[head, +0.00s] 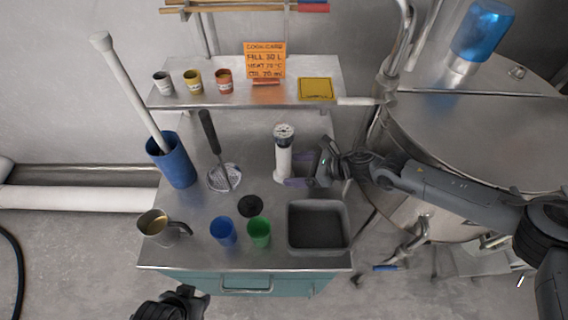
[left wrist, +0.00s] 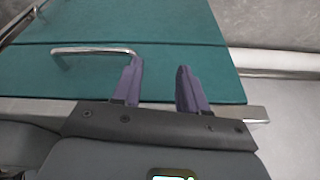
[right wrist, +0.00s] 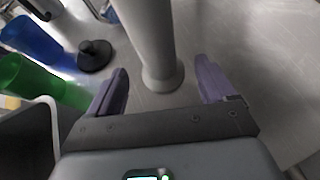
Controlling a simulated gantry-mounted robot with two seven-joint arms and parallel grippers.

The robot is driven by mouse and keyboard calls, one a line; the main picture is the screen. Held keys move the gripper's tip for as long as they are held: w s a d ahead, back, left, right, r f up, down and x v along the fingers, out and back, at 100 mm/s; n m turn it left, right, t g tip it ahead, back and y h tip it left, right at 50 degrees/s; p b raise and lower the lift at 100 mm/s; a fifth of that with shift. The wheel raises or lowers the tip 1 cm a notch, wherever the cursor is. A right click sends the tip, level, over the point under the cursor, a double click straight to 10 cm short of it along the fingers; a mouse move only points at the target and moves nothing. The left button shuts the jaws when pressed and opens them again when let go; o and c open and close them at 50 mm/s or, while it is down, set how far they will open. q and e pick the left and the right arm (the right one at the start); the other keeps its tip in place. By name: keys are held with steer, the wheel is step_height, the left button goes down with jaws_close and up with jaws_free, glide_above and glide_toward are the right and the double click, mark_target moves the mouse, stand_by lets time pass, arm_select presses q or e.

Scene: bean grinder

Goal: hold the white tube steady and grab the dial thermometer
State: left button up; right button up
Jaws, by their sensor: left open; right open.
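The white tube (head: 283,162) stands upright on the metal worktop, with the dial thermometer (head: 284,132) at its top, face up. My right gripper (head: 303,168) is open at the tube's right side. In the right wrist view, the white tube (right wrist: 152,40) stands between and just beyond the two purple fingers, with gaps on both sides; the thermometer is out of that view. My left gripper (left wrist: 158,75) is open and empty, facing the teal cabinet front (left wrist: 110,25). In the head view it is low, before the worktop's front edge.
A grey bin (head: 319,248), green cup (head: 259,232), blue cup (head: 223,232), black stopper (head: 250,205) and metal jug (head: 157,226) stand toward the front. A strainer (head: 224,178) and tall blue container (head: 172,160) are left. A large steel kettle (head: 470,120) stands right.

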mark_target(287, 170)
arm_select(q)
steer(key=shift+f+b, duration=0.95)
steer(key=shift+f, duration=0.35)
arm_select(e)
steer(key=shift+x, duration=1.8)
steer(key=c, duration=1)
arm_select(q)
steer(key=o, duration=0.8)
